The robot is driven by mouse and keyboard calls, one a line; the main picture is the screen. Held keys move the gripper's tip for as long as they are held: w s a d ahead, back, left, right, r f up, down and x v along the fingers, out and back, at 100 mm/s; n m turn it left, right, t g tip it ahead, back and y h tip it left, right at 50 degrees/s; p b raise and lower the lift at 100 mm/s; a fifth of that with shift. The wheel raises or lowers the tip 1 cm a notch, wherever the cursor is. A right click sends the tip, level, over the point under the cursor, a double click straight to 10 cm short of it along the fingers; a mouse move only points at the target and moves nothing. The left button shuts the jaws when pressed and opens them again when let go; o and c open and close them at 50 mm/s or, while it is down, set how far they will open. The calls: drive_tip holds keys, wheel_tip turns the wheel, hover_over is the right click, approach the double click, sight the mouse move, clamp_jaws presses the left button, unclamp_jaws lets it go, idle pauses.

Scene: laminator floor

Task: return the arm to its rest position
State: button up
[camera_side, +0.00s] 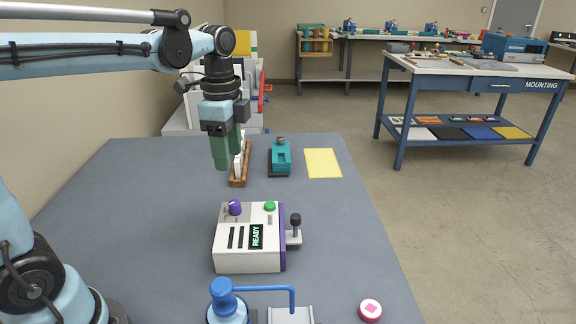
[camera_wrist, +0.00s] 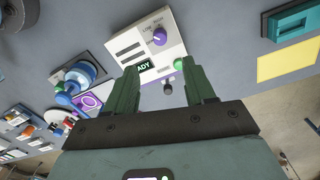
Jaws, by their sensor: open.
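My gripper (camera_side: 224,158) hangs in the air over the far left part of the grey table (camera_side: 130,205), its green fingers pointing down. In the side view it stands in front of part of a brown wooden rack (camera_side: 238,183) holding white pieces. I cannot tell whether it touches the rack. In the wrist view my gripper (camera_wrist: 160,85) is open, its two fingers apart with nothing held between them. My arm reaches in from the left and is raised above the table.
A white machine (camera_side: 236,262) with a READY display, purple knob, green button and side lever stands mid-table. Behind it are a teal device (camera_side: 281,158) and a yellow sheet (camera_side: 323,163). A blue device (camera_side: 222,300) and a pink-and-white round piece (camera_side: 370,311) are in front.

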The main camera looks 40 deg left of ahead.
drive_tip(key=s+d+f+n+t, duration=0.3)
drive_tip(key=s+f+n+t, duration=0.2)
drive_tip(key=n, duration=0.7)
drive_tip(key=shift+s+d+f+t, duration=0.15)
drive_tip(key=shift+s+t, duration=0.55)
drive_tip(key=shift+t, duration=0.4)
